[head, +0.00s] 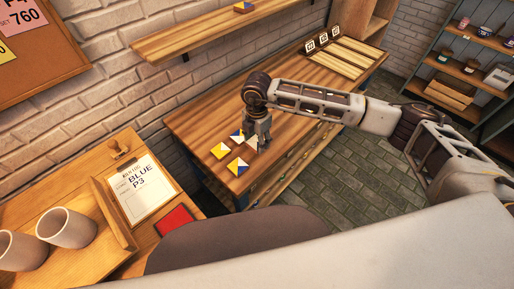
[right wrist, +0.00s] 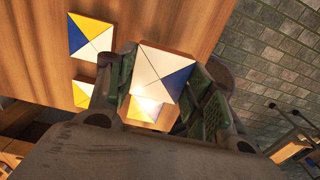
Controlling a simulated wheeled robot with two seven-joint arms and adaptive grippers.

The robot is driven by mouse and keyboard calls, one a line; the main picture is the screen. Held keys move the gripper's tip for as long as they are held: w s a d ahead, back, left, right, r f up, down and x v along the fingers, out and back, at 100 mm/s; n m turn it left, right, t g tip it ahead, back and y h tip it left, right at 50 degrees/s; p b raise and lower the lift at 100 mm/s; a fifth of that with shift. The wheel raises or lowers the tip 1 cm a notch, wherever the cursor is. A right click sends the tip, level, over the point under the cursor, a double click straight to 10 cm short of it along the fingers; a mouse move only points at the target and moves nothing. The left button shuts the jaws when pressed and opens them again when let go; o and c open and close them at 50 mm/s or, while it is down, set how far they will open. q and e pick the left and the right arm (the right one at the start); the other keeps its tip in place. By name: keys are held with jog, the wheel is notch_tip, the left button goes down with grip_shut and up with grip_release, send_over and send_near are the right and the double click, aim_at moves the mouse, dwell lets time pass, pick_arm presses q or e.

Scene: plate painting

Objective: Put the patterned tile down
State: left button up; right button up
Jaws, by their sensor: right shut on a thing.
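My right gripper (head: 262,146) is shut on a patterned tile with white and blue triangles, seen between its fingers in the right wrist view (right wrist: 158,72). In the head view the fingers point down just above the wooden bench and partly hide the tile. I cannot tell whether the tile touches the bench. A blue, white and yellow tile (head: 237,134) lies on the bench, also in the right wrist view (right wrist: 90,36). My left gripper is not in view.
The wooden bench (head: 205,112) runs along a brick wall, with a slatted rack (head: 345,60) at its far end. A tile (head: 243,7) sits on the wall shelf (head: 200,33). A nearer desk holds two cups (head: 65,227), an order sheet (head: 146,190) and a red square (head: 174,220).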

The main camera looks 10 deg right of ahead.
aim_at(257, 142)
jog(key=shift+f, duration=0.55)
notch_tip(257, 142, down, 3)
jog(key=shift+r, duration=0.1)
jog(key=shift+f, duration=0.7)
jog(key=o, duration=1.1)
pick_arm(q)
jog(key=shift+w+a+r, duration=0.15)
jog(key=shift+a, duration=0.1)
